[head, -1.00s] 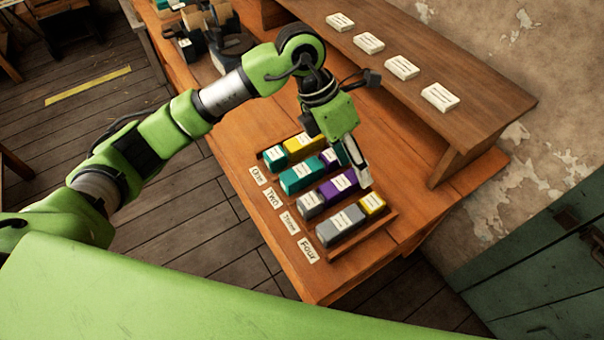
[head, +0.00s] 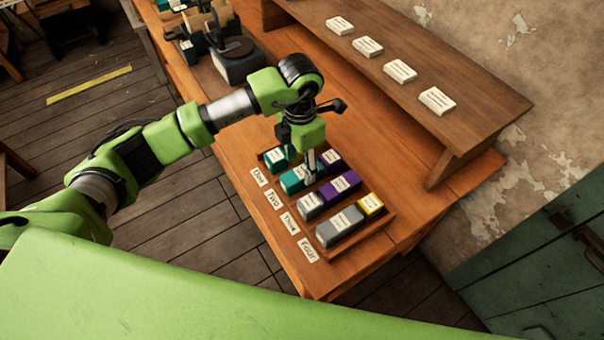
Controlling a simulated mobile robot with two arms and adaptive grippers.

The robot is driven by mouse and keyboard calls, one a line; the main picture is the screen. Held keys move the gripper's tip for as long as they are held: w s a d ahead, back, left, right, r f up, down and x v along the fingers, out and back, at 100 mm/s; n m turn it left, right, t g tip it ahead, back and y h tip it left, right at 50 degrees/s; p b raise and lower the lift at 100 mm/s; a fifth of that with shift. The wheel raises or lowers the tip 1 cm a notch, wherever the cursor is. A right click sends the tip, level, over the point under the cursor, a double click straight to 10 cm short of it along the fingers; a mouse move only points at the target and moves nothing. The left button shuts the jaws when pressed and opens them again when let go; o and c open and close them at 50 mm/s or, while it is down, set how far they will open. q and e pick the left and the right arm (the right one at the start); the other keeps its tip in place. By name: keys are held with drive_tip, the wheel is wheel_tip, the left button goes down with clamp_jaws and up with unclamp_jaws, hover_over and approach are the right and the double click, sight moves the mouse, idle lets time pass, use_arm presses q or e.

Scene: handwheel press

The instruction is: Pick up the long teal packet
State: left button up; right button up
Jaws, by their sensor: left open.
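The long teal packet (head: 289,184) lies in the second row of a wooden rack, with a white label on top. My left gripper (head: 309,180) points down over its right part, fingers open. The fingers hide part of the packet, and I cannot tell whether they touch it. A purple packet (head: 338,167) lies at the right end of that row. A shorter teal packet (head: 273,165) lies in the first row; the yellow one beside it is hidden by my gripper. My right gripper is not in view.
Grey (head: 338,232), purple (head: 348,188) and yellow packets (head: 371,204) fill the nearer rows. Row cards (head: 290,222) lie along the rack's left side. A raised wooden shelf (head: 455,130) with several white labelled blocks stands behind. A dark press (head: 236,60) stands at the upper left.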

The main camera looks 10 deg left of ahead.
sight(300, 173)
use_arm(q)
wheel_tip(300, 173, down, 4)
drive_tip(key=shift+f+p, duration=0.25)
drive_tip(key=shift+p, duration=0.8)
drive_tip(key=shift+f, duration=0.3)
drive_tip(key=c, duration=1.4)
drive_tip(key=shift+r, duration=0.1)
